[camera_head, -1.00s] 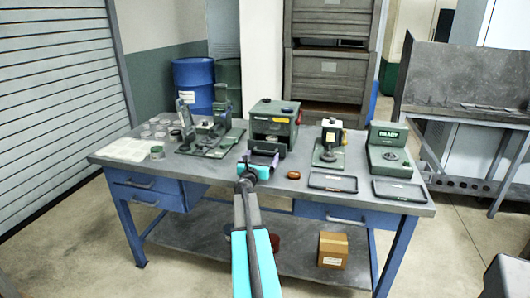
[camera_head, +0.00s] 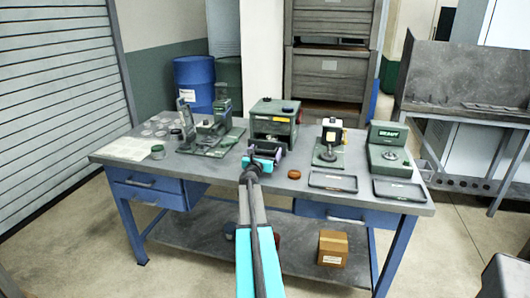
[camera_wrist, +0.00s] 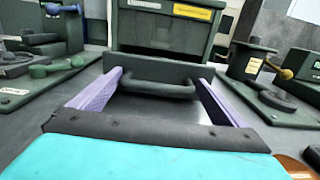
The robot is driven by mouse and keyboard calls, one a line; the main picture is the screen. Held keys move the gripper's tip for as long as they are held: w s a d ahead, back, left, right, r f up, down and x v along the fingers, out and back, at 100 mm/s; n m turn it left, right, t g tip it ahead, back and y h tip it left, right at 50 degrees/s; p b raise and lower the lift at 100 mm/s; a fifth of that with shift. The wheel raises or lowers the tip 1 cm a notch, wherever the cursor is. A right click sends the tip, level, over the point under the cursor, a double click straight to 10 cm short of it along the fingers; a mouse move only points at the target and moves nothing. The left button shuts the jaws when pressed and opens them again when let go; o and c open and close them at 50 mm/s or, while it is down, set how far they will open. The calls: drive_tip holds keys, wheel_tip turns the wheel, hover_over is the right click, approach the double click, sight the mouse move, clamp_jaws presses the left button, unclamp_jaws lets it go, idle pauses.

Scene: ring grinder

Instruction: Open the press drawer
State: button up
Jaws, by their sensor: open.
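The press (camera_head: 273,122) is a dark green box-shaped machine at the middle of the workbench. In the wrist view, its lower front (camera_wrist: 165,35) fills the top centre. The dark grey drawer front (camera_wrist: 150,70) stands low before it, with a bar handle (camera_wrist: 157,90) across it. I cannot tell how far out the drawer is. My gripper (camera_wrist: 157,82) is open, with one purple finger to each side of the handle. The handle lies between the fingers, not gripped. In the head view, my gripper (camera_head: 264,157) is at the press's front and hides most of the drawer.
The workbench (camera_head: 225,180) also holds a green lever device (camera_head: 212,135) on the left and two green machines (camera_head: 328,145) (camera_head: 388,150) on the right. An orange-brown round object (camera_head: 294,174) and two dark trays (camera_head: 333,182) (camera_head: 399,191) lie near the front edge.

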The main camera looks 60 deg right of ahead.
drive_tip(key=c, duration=1.2)
drive_tip(key=shift+b+v, duration=1.05)
drive_tip(key=shift+v, duration=2.9)
drive_tip(key=shift+s, duration=0.1)
drive_tip(key=o, duration=1.2)
drive_tip(key=shift+a, duration=0.1)
drive_tip(key=b+v, duration=0.2)
drive_tip(key=v, duration=1.1)
drive_tip(key=shift+a, duration=0.3)
drive_tip(key=shift+r, duration=0.1)
